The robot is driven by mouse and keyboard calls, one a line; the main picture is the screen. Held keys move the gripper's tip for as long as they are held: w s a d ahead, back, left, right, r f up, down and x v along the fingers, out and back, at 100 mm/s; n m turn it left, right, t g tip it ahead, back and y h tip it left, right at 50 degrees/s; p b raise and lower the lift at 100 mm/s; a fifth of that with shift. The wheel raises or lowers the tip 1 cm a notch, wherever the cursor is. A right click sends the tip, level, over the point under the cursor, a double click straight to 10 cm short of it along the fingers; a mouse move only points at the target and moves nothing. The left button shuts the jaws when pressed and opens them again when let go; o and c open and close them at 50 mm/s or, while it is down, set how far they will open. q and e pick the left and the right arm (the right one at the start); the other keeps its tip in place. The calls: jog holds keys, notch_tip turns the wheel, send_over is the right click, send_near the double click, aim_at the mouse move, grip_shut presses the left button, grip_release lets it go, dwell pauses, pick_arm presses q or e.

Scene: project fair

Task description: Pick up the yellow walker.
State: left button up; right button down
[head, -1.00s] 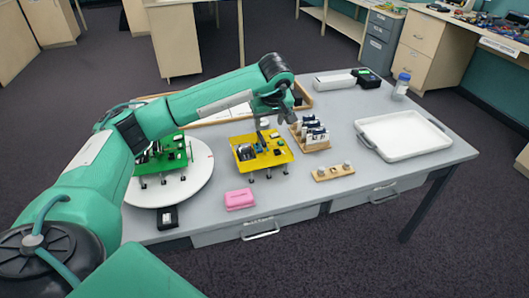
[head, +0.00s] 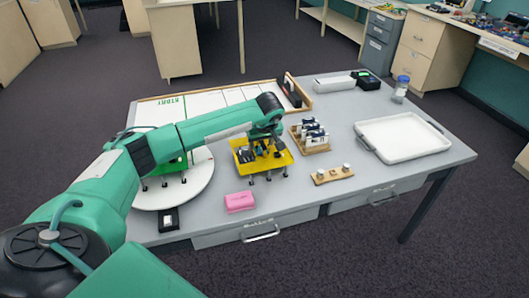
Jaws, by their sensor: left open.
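The yellow walker (head: 277,163) stands on several dark legs near the middle of the grey table, with dark parts on its flat yellow top. My left gripper (head: 258,151) points down at the top of the walker and covers part of it. Its jaws are open; I cannot tell whether they touch the walker or sit around one of its parts. A green walker (head: 175,166) stands on the white round plate (head: 196,190) to the left, largely hidden behind my left arm. My right gripper is out of view.
A pink block (head: 240,201) lies in front of the walker. A wooden rack (head: 310,148) and a small wooden strip with pegs (head: 332,175) stand to its right. A white tray (head: 404,139) is farther right. A white marked board (head: 205,102) lies behind my arm.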

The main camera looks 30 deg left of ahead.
pick_arm(q)
jog(key=shift+w+a+f, duration=0.2)
jog(key=shift+a+f, duration=0.05)
jog(key=shift+f, duration=0.35)
jog(key=c, duration=0.8)
jog(key=shift+r, duration=0.1)
jog(key=shift+c, duration=0.2)
